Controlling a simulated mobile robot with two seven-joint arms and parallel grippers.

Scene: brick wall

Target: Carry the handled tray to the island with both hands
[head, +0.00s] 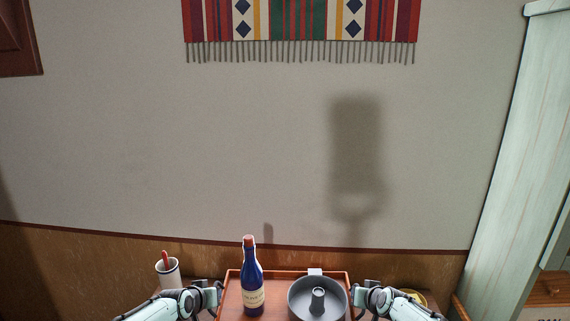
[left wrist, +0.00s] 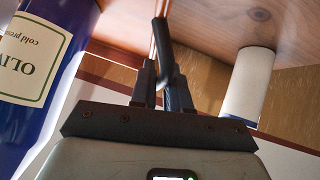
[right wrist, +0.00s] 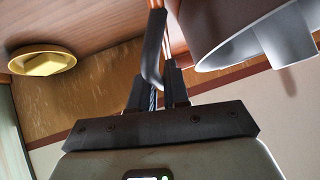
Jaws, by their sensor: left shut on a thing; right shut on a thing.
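The reddish-brown tray (head: 276,290) is at the bottom centre of the head view, its near part cut off. My left gripper (head: 217,291) is shut on the tray's dark left handle (left wrist: 161,45). My right gripper (head: 359,292) is shut on the dark right handle (right wrist: 154,48). The bottle (left wrist: 35,65) and pan (right wrist: 245,35) also show in the wrist views. I cannot tell whether the tray is lifted.
A white cup (head: 168,277) with a red item in it stands left of the tray. A yellow dish (right wrist: 42,62) is beyond the right gripper. A wall with a striped hanging (head: 300,22) is behind. A pale green wooden post (head: 510,150) rises at right.

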